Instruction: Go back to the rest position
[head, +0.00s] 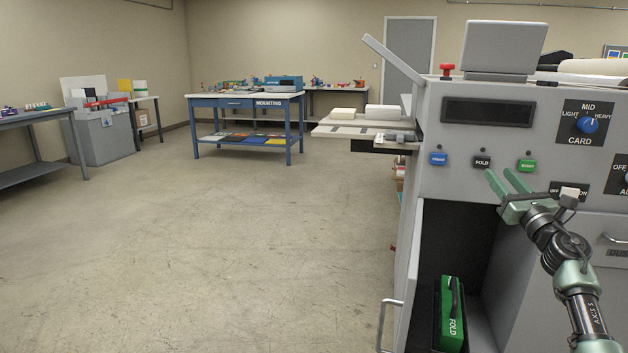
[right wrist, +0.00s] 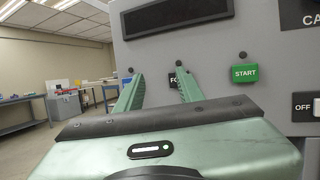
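My right gripper (head: 503,184) is in front of the grey machine's (head: 470,185) control panel, near the black FOLD button (head: 482,162) and the green START button (head: 526,165). In the right wrist view its two green fingers (right wrist: 158,90) are spread apart with nothing between them, and the green START button (right wrist: 244,73) shows to their right. The FOLD button is partly hidden behind a finger there. My left gripper is in neither view.
The machine's lower compartment stands open with a green FOLD cartridge (head: 452,315) inside. A blue MOUNTING table (head: 250,100) stands farther back. A grey bin (head: 102,138) and a side table (head: 35,117) are at the left. The floor (head: 230,250) between is clear.

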